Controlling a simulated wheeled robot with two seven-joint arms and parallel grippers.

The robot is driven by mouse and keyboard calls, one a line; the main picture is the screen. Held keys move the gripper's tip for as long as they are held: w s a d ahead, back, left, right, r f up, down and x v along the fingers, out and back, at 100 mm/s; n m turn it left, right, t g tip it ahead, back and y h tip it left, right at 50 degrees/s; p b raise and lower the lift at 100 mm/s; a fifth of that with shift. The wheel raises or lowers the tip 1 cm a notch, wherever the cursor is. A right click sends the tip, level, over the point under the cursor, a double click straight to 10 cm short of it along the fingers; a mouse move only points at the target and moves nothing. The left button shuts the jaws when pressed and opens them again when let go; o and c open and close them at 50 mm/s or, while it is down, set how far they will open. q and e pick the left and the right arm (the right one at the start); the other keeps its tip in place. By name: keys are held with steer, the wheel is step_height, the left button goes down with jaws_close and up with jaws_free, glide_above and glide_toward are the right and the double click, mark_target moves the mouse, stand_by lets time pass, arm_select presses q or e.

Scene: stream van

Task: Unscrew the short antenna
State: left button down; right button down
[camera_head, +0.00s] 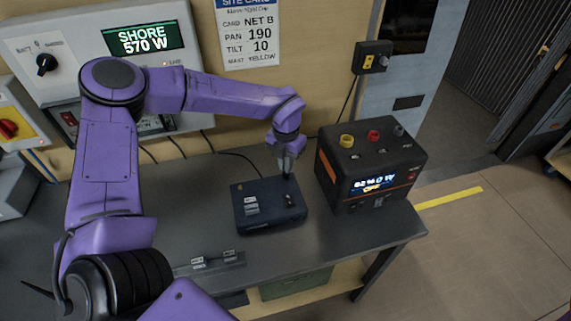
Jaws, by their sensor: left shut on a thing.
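My left arm reaches from the left over the bench, and my left gripper (287,172) points down at the back right of a dark blue box (262,222). The gripper is shut on a short dark upright piece, which looks like the short antenna (287,177), at the box's back edge. The fingers hide most of it, and I cannot tell whether it is still seated in the box. The box lies flat on the bench, with small pale labels and small fittings on top. My right gripper is not in view.
A black and orange power unit (368,167) with coloured knobs stands close right of the box. A low strip with small labelled parts (210,264) lies at the bench front. The grey bench (345,240) is clear at the front right. A site card (247,35) hangs on the wall.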

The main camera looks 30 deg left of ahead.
arm_select(q)
steer(key=shift+n, duration=0.4)
steer(key=shift+f+n+b, duration=0.1)
steer(key=shift+n+b, duration=0.3)
steer(key=shift+n, duration=0.1)
steer(key=shift+n+b, duration=0.8)
steer(key=shift+n, duration=0.7)
steer(key=c, duration=1.3)
jaws_free()
